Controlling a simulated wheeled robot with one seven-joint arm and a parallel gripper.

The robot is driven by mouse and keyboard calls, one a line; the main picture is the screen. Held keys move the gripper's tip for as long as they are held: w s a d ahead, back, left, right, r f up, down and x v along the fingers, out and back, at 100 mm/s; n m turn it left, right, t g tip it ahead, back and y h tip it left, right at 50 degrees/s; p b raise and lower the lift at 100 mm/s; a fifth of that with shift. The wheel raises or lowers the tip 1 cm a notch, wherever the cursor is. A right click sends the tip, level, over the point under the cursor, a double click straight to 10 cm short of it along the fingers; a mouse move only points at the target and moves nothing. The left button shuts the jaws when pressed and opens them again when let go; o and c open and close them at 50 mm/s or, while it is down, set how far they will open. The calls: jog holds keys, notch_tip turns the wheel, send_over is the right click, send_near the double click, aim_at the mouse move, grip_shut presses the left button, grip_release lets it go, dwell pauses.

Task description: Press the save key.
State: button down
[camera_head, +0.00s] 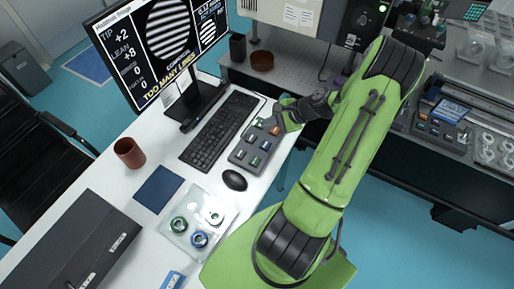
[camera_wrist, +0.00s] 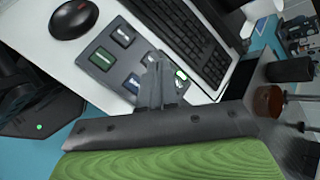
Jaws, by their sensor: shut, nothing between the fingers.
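The grey key pad (camera_head: 240,157) lies on the white desk, right of the keyboard. It bears several coloured keys, among them an orange one (camera_head: 275,130) and green ones; their labels are too small to read, so I cannot tell which is the save key. My gripper (camera_head: 279,116) is at the pad's far right end, fingers shut and empty. In the wrist view, the pad (camera_wrist: 112,75) shows a dark green key (camera_wrist: 102,59) and a bright green-lit key (camera_wrist: 182,74). The fingers (camera_wrist: 155,65) reach over the pad and hide part of it; contact cannot be told.
The keyboard (camera_head: 219,132) and monitor (camera_head: 158,45) stand left of the pad. A mouse (camera_head: 234,180) lies nearer, with a clear tray (camera_head: 183,242) of ring-shaped parts below it. A brown cup (camera_head: 129,153) and blue mat (camera_head: 158,188) are further left.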

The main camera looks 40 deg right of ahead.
aim_at(268, 146)
jog(key=shift+d+f, duration=0.1)
jog(key=shift+d, duration=0.1)
jog(key=shift+f, duration=0.1)
notch_tip(268, 146, down, 9)
jog(key=b, duration=0.7)
jog(key=shift+a+r, duration=0.1)
jog(key=shift+r, duration=0.1)
jog(key=shift+f, duration=0.1)
dwell(1.4)
jog(key=shift+f+b, duration=0.3)
jog(key=shift+b, duration=0.05)
jog(key=shift+f, duration=0.4)
dwell(0.4)
jog(key=shift+r, duration=0.1)
jog(key=shift+r+p, duration=0.6)
jog(key=shift+r, duration=0.15)
